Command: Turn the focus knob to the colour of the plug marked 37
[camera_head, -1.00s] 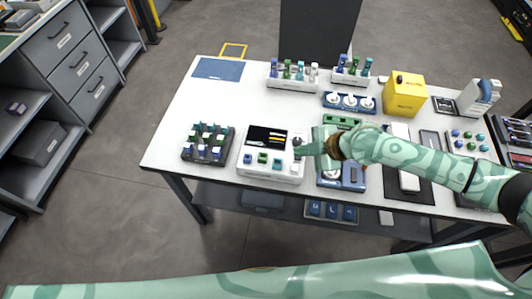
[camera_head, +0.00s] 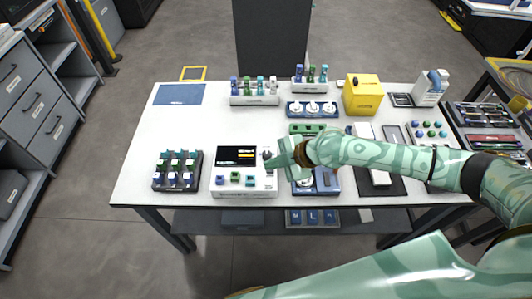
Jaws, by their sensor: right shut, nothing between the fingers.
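The white splicer (camera_head: 223,185) stands near the table's front edge, with a black screen (camera_head: 236,155). Several coloured plugs stand in a dark tray (camera_head: 178,188) left of the splicer and in white racks (camera_head: 254,100) at the back. Their markings are too small to read. My left gripper is not in view.
A blue mat (camera_head: 179,94) lies at the back left. A blue holder (camera_head: 314,108) with white discs and a yellow box (camera_head: 362,95) stand at the back. A blue device (camera_head: 327,181) lies under my right forearm. The table's left middle is clear.

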